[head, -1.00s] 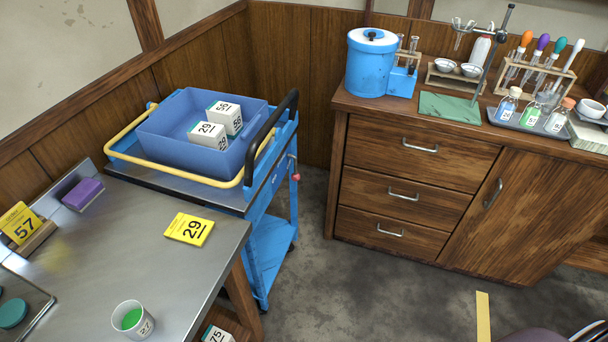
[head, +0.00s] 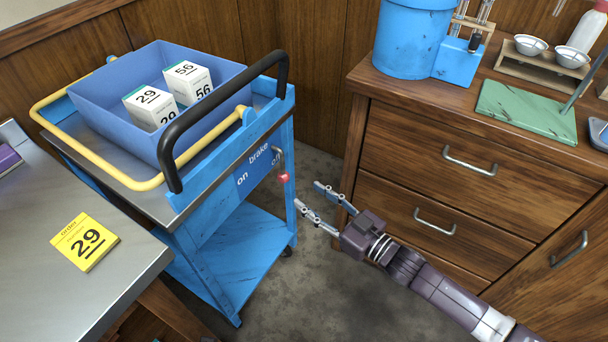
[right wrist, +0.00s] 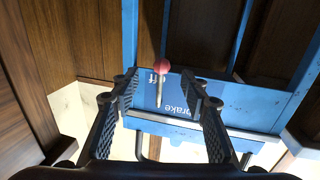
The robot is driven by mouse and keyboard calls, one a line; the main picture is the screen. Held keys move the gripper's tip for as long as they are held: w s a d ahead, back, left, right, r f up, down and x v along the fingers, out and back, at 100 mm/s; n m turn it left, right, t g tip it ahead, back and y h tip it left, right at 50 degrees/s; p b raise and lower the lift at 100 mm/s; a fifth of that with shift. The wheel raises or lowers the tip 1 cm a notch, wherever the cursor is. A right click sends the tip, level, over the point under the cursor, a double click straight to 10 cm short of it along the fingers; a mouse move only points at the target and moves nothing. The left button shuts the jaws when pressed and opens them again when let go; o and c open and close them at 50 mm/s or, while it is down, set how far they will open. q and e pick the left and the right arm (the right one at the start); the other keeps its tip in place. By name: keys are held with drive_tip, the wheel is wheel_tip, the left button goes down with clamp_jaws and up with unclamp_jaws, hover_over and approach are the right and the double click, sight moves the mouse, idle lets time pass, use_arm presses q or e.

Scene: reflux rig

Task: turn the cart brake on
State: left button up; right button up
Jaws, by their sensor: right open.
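The blue cart (head: 215,250) stands left of centre in the head view. Its end panel carries a label with "on", "brake" and "off" (head: 257,160). The brake lever is a short metal rod with a red knob (head: 283,177), at the "off" side. My right gripper (head: 308,194) is open and empty, just right of the knob, fingers pointing at it. In the right wrist view the red knob (right wrist: 161,66) and its rod show between the open fingers (right wrist: 166,95), with no clear contact. My left gripper is not in view.
The cart has a black push handle (head: 225,110) and a blue bin (head: 110,110) holding two numbered boxes. A wooden cabinet (head: 440,190) with drawers stands close to the right of my gripper. A metal table (head: 60,280) with a yellow "29" card is at left.

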sight(283, 166)
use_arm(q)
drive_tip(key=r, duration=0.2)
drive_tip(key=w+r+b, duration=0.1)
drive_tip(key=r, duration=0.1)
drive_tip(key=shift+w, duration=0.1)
use_arm(e)
drive_tip(key=x, duration=0.7)
drive_tip(key=shift+w+a+r, duration=0.15)
drive_tip(key=shift+a+r, duration=0.2)
drive_tip(key=shift+a, duration=0.1)
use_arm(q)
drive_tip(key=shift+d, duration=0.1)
use_arm(e)
clamp_jaws()
